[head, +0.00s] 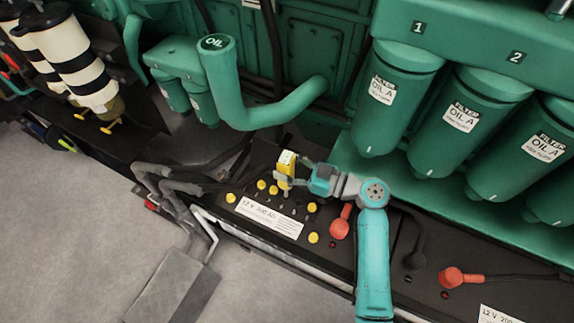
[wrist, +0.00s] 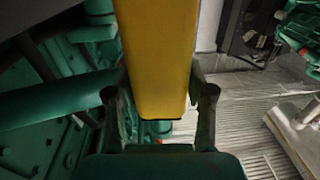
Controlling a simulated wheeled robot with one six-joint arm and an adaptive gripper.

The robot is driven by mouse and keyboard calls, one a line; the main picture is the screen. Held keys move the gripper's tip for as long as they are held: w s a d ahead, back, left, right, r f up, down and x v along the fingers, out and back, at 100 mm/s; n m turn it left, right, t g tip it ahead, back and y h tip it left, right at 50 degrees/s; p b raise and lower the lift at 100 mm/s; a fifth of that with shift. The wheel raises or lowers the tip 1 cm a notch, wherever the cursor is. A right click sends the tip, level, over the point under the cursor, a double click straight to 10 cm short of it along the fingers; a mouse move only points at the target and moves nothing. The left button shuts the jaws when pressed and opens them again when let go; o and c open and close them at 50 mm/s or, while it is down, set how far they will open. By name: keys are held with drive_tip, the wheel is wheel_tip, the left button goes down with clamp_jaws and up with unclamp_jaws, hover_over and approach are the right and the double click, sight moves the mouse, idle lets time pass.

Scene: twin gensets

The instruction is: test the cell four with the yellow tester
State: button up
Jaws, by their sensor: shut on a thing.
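My gripper (head: 297,180) is shut on the yellow tester (head: 285,168) and holds it upright over the left battery (head: 255,194). In the wrist view the yellow tester (wrist: 155,60) fills the middle, between my two fingers (wrist: 160,100). The battery top has several yellow cell caps (head: 262,185) and a white label (head: 270,216). The tester's lower end is among the caps towards the battery's back side; I cannot tell whether it touches the battery. Cell numbers are too small to read.
Red terminal covers (head: 340,226) and cables sit right of the caps, with a second battery (head: 425,262) further right. Green oil filters (head: 402,95) and a green oil filler pipe (head: 228,85) stand behind. Grey floor (head: 70,230) is open at the left front.

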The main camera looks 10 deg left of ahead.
sight(293, 160)
drive_tip(key=shift+f, duration=0.1)
drive_tip(key=shift+r, duration=2.15)
drive_tip(key=s+a, duration=0.4)
drive_tip(key=s, duration=0.8)
drive_tip(key=shift+a+r, duration=0.2)
drive_tip(key=shift+r, duration=0.05)
drive_tip(key=shift+s, duration=0.1)
